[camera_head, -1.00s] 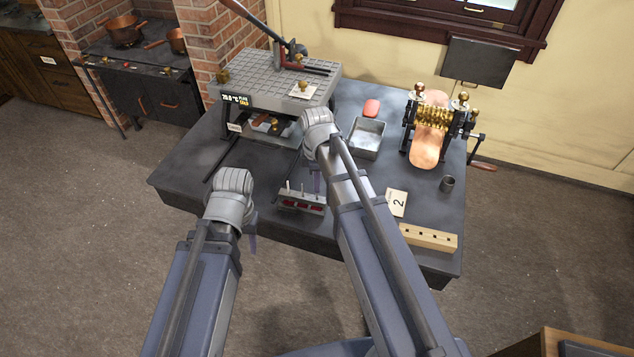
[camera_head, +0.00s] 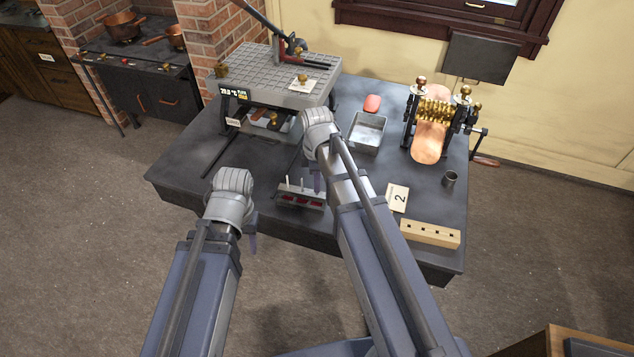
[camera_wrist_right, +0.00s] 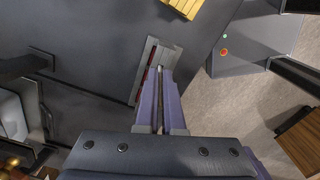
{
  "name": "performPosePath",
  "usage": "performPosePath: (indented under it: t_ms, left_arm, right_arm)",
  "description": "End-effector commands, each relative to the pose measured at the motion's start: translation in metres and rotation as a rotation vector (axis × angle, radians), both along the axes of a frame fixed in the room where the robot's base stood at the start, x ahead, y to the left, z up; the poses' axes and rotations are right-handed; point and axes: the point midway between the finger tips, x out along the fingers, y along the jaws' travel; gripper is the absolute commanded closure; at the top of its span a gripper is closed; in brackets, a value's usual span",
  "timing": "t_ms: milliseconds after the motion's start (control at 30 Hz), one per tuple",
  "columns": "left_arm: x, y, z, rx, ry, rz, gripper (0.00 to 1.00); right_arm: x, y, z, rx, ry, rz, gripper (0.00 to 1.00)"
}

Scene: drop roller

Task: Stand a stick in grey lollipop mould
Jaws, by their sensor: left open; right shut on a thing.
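The grey lollipop mould (camera_head: 287,201) lies on the dark table, with red filling in its cavities. Thin pale sticks (camera_head: 289,182) stand upright at it; the right end is partly covered by my right gripper. My right gripper (camera_head: 318,186) is over the mould's right end. In the right wrist view its purple fingers (camera_wrist_right: 159,100) are shut on a thin stick (camera_wrist_right: 160,82), and the mould (camera_wrist_right: 170,56) lies right beyond the fingertips. I cannot tell whether the stick's tip is inside a cavity. My left gripper (camera_head: 252,243) hangs by the table's front edge, away from the mould.
Behind stand a metal tray (camera_head: 368,133), a brass roller machine (camera_head: 432,120) and a grey slotted plate stand (camera_head: 270,78).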

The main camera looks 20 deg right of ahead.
Motion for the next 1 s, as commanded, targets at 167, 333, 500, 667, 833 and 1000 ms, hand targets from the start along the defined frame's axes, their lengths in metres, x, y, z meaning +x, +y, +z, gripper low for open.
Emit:
performPosePath:
  t_ms: [167,333,500,667,833,1000]
  left_arm:
    - [0.000,0.000,-0.006,0.000,0.000,0.000,0.50]
    - [0.000,0.000,-0.010,0.000,0.000,0.000,0.50]
    - [0.000,0.000,-0.014,0.000,0.000,0.000,0.50]
    - [0.000,0.000,-0.018,0.000,0.000,0.000,0.50]
    - [0.000,0.000,-0.022,0.000,0.000,0.000,0.50]
    - [0.000,0.000,-0.021,0.000,0.000,0.000,0.50]
  right_arm:
    - [0.000,0.000,-0.006,0.000,0.000,0.000,1.00]
    - [0.000,0.000,-0.010,0.000,0.000,0.000,1.00]
    - [0.000,0.000,-0.014,0.000,0.000,0.000,1.00]
    - [0.000,0.000,-0.018,0.000,0.000,0.000,1.00]
    - [0.000,0.000,-0.021,0.000,0.000,0.000,1.00]
    - [0.000,0.000,-0.021,0.000,0.000,0.000,0.80]
